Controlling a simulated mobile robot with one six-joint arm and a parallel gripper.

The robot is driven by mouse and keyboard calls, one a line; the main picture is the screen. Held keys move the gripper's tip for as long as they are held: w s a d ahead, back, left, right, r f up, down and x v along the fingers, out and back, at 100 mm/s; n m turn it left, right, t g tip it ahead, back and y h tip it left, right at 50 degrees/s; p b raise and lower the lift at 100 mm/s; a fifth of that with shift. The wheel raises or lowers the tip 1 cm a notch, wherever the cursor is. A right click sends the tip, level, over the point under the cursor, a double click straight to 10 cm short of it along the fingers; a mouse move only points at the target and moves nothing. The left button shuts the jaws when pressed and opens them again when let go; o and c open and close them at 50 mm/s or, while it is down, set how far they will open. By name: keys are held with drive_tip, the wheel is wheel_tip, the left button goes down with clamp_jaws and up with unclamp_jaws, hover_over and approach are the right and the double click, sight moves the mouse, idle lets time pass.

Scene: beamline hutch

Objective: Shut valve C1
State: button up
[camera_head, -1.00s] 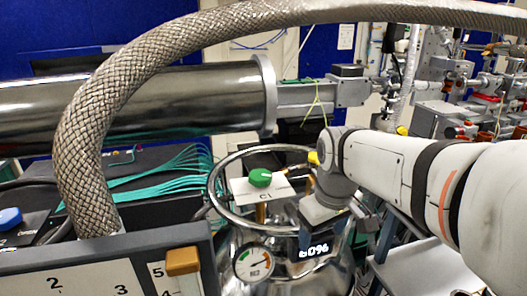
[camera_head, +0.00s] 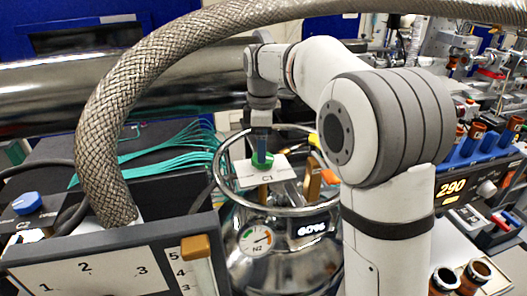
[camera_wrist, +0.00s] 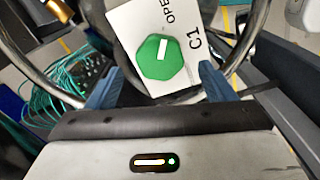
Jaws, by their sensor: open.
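Valve C1 is a green knob (camera_head: 262,161) with a white bar mark, on a white plate (camera_head: 278,174) lettered C1, inside the ring on top of a silver N2 dewar. In the wrist view the knob (camera_wrist: 157,57) shows whole, beside the letters "OPE" and "C1" on the plate (camera_wrist: 195,65). My gripper (camera_head: 262,146) points down right over the knob in the head view. In the wrist view its two blue fingers (camera_wrist: 160,82) are spread apart, one to each side of the knob, with nothing between them gripped. Whether they touch the knob cannot be told.
The dewar's metal ring (camera_head: 222,181) surrounds the plate. A pressure gauge (camera_head: 256,240) and a display (camera_head: 312,229) sit on its front. A braided hose (camera_head: 98,130) arches at left and overhead. A blue knob marked C2 (camera_head: 26,203) is at far left.

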drive_tip(key=shift+f, duration=1.8)
drive_tip(key=shift+c, duration=0.2)
drive_tip(key=c, duration=0.9)
drive_tip(key=shift+c, duration=0.2)
